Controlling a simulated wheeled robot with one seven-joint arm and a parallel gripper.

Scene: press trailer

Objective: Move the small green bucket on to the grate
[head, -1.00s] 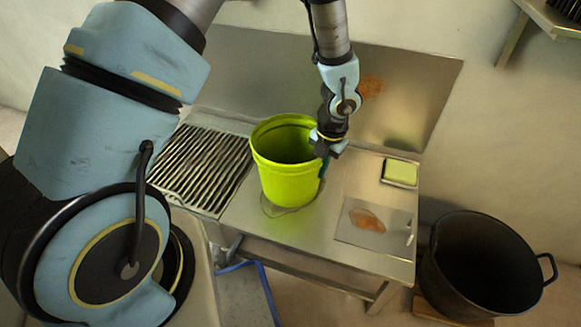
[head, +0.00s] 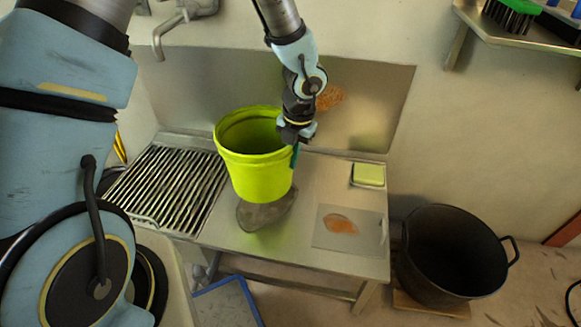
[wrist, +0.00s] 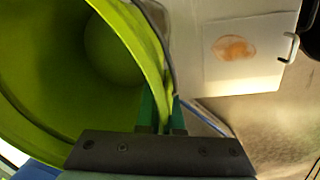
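The green bucket (head: 258,172) is upright and held just above the steel table, with a dark shadow on the table below it. My gripper (head: 297,143) is at the bucket's right side, shut on its rim. In the wrist view the green fingers (wrist: 160,112) pinch the bucket wall (wrist: 130,35), and the bucket's inside looks empty. The grate (head: 170,190) is a slatted metal rack at the left end of the table, just left of the bucket, and nothing lies on it.
A white board (head: 350,228) with an orange-brown patch and a pale green sponge-like block (head: 368,175) lie on the table's right part. A large black pot (head: 450,255) stands at the lower right. A tap (head: 172,30) juts from the wall at the upper left, behind the grate.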

